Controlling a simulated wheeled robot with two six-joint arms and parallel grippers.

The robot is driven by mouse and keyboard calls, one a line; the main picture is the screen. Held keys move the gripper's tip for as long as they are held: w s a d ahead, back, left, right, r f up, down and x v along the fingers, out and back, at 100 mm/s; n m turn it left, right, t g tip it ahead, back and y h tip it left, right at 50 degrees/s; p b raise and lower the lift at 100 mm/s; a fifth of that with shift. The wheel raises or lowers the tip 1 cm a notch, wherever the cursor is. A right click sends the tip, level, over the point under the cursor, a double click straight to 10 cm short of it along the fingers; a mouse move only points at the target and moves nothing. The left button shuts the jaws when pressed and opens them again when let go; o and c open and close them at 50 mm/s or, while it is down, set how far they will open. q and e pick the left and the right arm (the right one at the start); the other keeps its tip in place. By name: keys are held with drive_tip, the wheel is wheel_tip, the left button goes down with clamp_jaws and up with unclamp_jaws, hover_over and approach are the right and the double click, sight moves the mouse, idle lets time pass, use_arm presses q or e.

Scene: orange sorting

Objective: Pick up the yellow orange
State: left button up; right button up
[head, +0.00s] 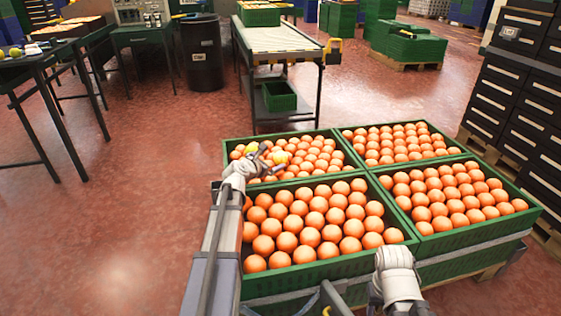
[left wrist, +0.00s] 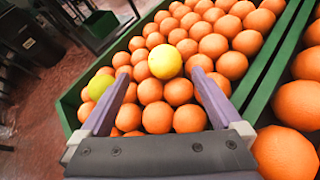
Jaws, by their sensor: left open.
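A bright yellow orange (left wrist: 165,62) lies on top of the orange ones in the far-left crate (head: 232,142). In the left wrist view it shows just beyond and between the fingertips of my left gripper (left wrist: 160,78). A second, greener yellow fruit (left wrist: 100,87) lies left of the left finger. In the head view my left gripper (head: 266,160) is over that crate, with one yellow fruit (head: 281,157) to its right and another (head: 251,148) to its left. The left gripper is open and empty. My right arm shows at the bottom right; its fingers are not visible.
Three more green crates full of oranges adjoin: near left (head: 330,268), near right (head: 480,237) and far right (head: 400,162). Their raised rims border the fruit. A wheeled table (head: 280,40) stands behind. Black drawers (head: 520,100) stand at the right.

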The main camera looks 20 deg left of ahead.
sight(278, 158)
use_arm(q)
drive_tip(key=x, duration=0.2)
drive_tip(key=b+x, duration=0.2)
drive_tip(key=x, duration=0.1)
drive_tip(key=shift+w+d+f, duration=0.25)
drive_tip(key=shift+d, duration=0.1)
drive_tip(key=shift+w+f, duration=0.1)
drive_tip(key=shift+w, duration=0.3)
drive_tip(key=c, duration=1.5)
wheel_tip(278, 158, up, 10)
drive_tip(key=p, duration=1)
